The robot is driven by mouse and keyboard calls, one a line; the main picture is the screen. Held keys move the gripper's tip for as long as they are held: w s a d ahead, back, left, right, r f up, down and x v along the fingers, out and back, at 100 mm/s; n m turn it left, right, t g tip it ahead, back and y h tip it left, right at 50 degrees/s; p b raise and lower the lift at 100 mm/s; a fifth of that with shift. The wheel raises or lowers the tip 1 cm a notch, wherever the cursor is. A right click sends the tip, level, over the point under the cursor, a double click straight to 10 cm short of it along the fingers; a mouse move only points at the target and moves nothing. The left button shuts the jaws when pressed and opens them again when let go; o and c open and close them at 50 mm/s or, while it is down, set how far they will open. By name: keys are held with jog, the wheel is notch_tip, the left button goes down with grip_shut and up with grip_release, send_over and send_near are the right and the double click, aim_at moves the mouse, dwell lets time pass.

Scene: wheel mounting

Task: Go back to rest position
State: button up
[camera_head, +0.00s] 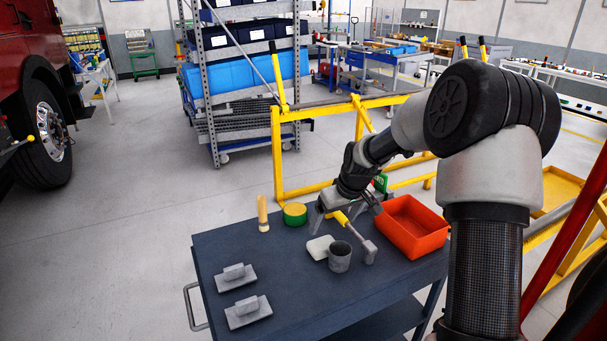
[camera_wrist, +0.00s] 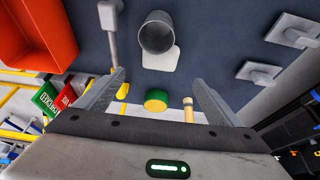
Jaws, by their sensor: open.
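My gripper (camera_head: 345,208) hangs over the far part of a dark blue-grey cart top (camera_head: 290,312). Its two fingers are spread apart, with nothing held between them in the wrist view (camera_wrist: 160,98). A hammer-like tool with a yellow handle (camera_head: 341,218) and grey head lies below the fingers. A grey cup (camera_head: 340,257) stands nearer, next to a white block (camera_head: 319,247). A green and yellow round container (camera_head: 295,213) sits left of the gripper, also seen between the fingers in the wrist view (camera_wrist: 156,100).
A red-orange bin (camera_head: 412,228) stands right of the gripper. Two grey trowel-like tools (camera_head: 248,312) lie at the cart's left front. A wooden-handled brush (camera_head: 263,214) is at the far left. A yellow frame (camera_head: 277,155) and tall shelves (camera_head: 210,100) stand behind.

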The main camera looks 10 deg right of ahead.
jog(key=s+a+r+m+h+p, duration=0.1)
jog(key=s+r+p, duration=0.1)
jog(key=s+r, duration=0.65)
jog(key=s+a+r+h+p, duration=0.1)
jog(key=s+r+p, duration=0.1)
jog(key=s+r, duration=0.65)
jog(key=s+a+r+m+p, duration=0.1)
jog(key=s+r+p, duration=0.1)
jog(key=s+r, duration=0.4)
jog(key=s+a+r+m+t+p, duration=0.1)
jog(key=s+r+p, duration=0.2)
jog(key=s, duration=0.9)
notch_tip(320, 180, up, 3)
jog(key=shift+s+a+f+m+y, duration=0.15)
jog(key=shift+s+a+m+y, duration=0.05)
jog(key=shift+m+y, duration=0.1)
jog(key=shift+o, duration=0.5)
